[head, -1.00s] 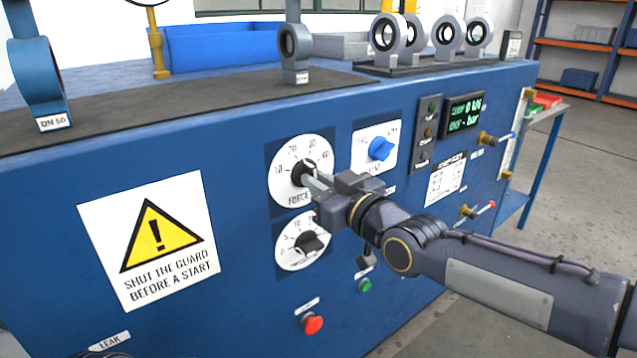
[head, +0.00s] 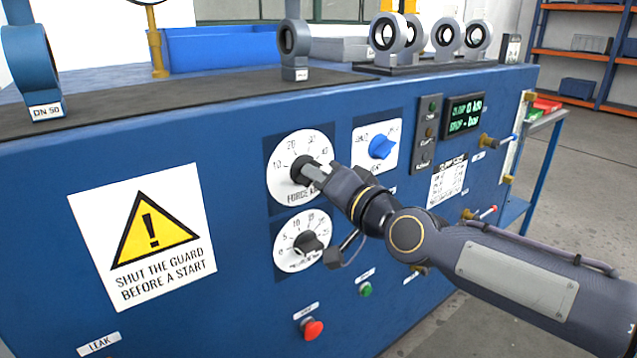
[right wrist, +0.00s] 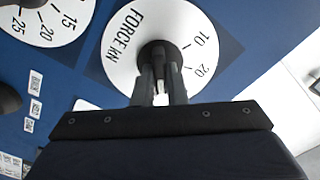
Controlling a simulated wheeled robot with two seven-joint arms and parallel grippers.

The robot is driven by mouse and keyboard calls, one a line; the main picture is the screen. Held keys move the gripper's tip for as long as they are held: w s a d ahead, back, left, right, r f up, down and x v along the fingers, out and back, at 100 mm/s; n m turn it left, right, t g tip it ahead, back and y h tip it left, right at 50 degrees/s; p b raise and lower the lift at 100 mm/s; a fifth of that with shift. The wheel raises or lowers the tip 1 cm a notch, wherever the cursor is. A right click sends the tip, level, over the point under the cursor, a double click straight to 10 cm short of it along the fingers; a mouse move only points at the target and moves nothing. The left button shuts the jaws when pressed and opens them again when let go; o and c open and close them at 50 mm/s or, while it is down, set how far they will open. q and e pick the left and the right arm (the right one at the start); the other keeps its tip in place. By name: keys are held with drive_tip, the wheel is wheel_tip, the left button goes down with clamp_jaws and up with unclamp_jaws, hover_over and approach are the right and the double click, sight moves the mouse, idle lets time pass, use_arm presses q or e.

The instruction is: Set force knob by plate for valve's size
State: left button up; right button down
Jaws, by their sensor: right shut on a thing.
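The force knob (head: 303,166) is black, at the middle of a round white dial (head: 284,180) marked FORCE kN. My right gripper (head: 318,174) is shut on this knob from the front right. The right wrist view shows both fingers (right wrist: 159,88) on the knob (right wrist: 158,50), with 10 and 20 readable beside it. The knob's pointer setting is hidden. A white printed plate (head: 448,181) is on the panel, its text too small to read. A blue valve (head: 32,72) labelled DN 50 stands at the left, and a grey valve (head: 292,40) stands mid-bench. My left gripper is out of view.
A second dial knob (head: 308,242) is just below, and a blue selector knob (head: 381,147) is to the upper right. A red button (head: 312,328) and a green button (head: 365,290) are lower. A display (head: 464,114) reads 0 kN. Several grey valve rings stand at the back.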

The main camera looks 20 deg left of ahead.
drive_tip(key=shift+f+m+b, duration=0.15)
drive_tip(key=shift+m+b, duration=0.25)
drive_tip(key=shift+m, duration=1.3)
drive_tip(key=c, duration=1.5)
unclamp_jaws()
drive_tip(key=shift+o, duration=0.2)
drive_tip(key=shift+d, duration=0.1)
drive_tip(key=b+v, duration=0.2)
drive_tip(key=v, duration=0.5)
drive_tip(key=shift+s+d, duration=0.25)
